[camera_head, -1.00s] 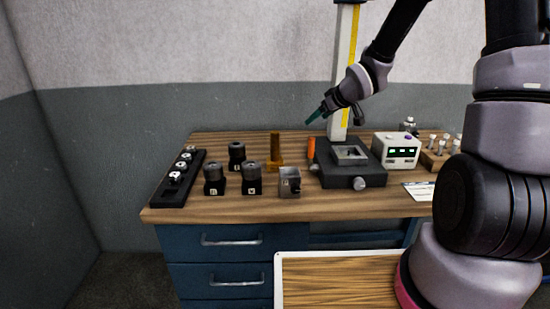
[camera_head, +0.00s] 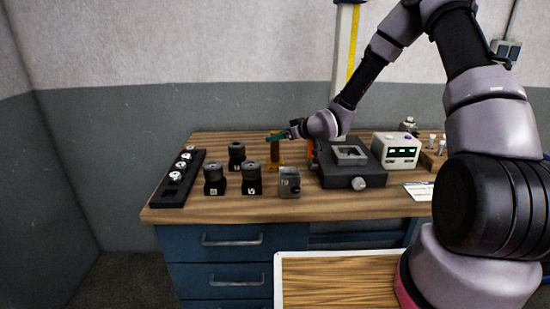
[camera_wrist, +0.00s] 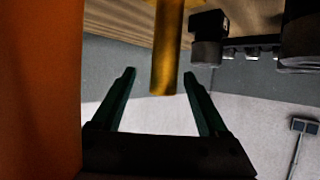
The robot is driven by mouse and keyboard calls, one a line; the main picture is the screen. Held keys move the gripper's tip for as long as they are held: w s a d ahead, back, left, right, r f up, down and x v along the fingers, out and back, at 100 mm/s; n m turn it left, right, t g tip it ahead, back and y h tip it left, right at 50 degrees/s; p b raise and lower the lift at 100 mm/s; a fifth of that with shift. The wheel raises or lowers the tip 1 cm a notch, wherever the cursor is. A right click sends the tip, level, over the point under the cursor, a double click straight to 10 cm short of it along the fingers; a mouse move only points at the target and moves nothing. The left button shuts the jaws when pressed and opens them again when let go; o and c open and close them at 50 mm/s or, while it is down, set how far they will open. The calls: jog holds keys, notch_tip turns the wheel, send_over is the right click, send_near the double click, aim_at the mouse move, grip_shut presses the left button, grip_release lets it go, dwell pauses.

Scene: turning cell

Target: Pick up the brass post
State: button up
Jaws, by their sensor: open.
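The brass post (camera_head: 274,155) stands upright on the wooden workbench, behind the grey square block and left of the orange object. My gripper (camera_head: 275,137) is at the height of the post's top, which it partly hides in the head view. In the wrist view, the post (camera_wrist: 167,50) reaches in from the top edge, its end lying between the two green fingers of my gripper (camera_wrist: 160,80). The fingers are spread with a gap on each side of the post. I see no contact.
Close to my gripper, an orange object (camera_head: 311,149) fills the left of the wrist view (camera_wrist: 38,90). Several dark round holders (camera_head: 252,180) stand left of the post. A grey block (camera_head: 289,182), a black stand (camera_head: 352,176) and a white display box (camera_head: 397,151) are also on the bench.

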jog(key=x, duration=0.5)
jog(key=shift+s+a+r, duration=0.1)
jog(key=shift+s+a, duration=0.05)
jog(key=shift+s, duration=0.05)
grip_shut()
dwell(1.1)
jog(key=shift+r, duration=0.2)
